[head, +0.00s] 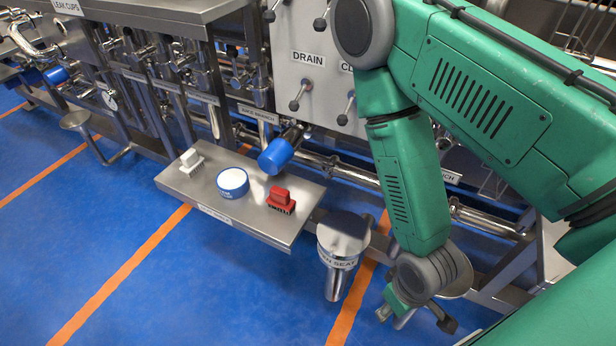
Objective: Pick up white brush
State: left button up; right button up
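The white brush (192,160) sits near the left end of a steel shelf (240,210), with its handle up. My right gripper (416,319) hangs at the lower right, beyond the shelf's right end and well away from the brush. Its fingers look spread apart, and no held object is visible between them. My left gripper is not in view.
A blue-rimmed round tub (232,182) and a red brush (281,200) share the shelf. A blue-capped pipe (278,154) juts over its back edge. A round steel seat (343,236) stands off its right end. Blue floor (130,270) in front is clear.

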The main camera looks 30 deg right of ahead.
aim_at(191, 163)
jog(key=i+j+z, duration=0.2)
jog(key=j, duration=0.15)
jog(key=j+z, duration=0.25)
jog(key=j, duration=0.15)
jog(key=i+j+z, duration=0.2)
jog(key=j, duration=0.2)
jog(key=k, duration=0.05)
